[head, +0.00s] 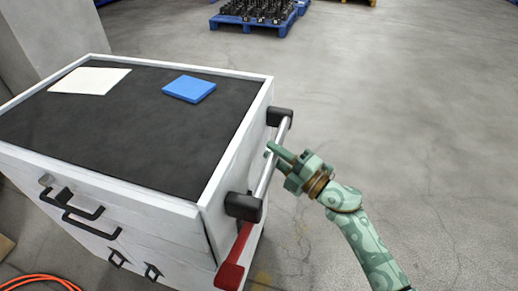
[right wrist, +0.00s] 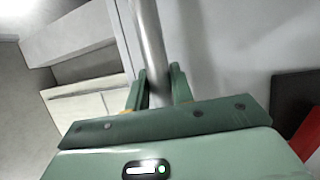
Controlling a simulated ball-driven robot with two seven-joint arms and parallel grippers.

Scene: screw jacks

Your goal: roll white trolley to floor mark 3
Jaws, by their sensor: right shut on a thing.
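The white trolley (head: 225,160) fills the left of the head view, with a dark top and a silver push bar (head: 269,170) between black brackets on its right end. My right gripper (head: 272,152) is shut on this bar near its middle. In the right wrist view the bar (right wrist: 150,45) runs between the two green fingers (right wrist: 157,88). A red lever (head: 234,262) hangs below the near bracket. My left gripper is not in view, and no floor mark shows.
A white sheet (head: 90,80) and a blue block (head: 189,88) lie on the trolley top. A blue pallet with dark parts (head: 254,23) stands at the back. An orange cable (head: 40,279) lies at bottom left. The floor to the right is clear.

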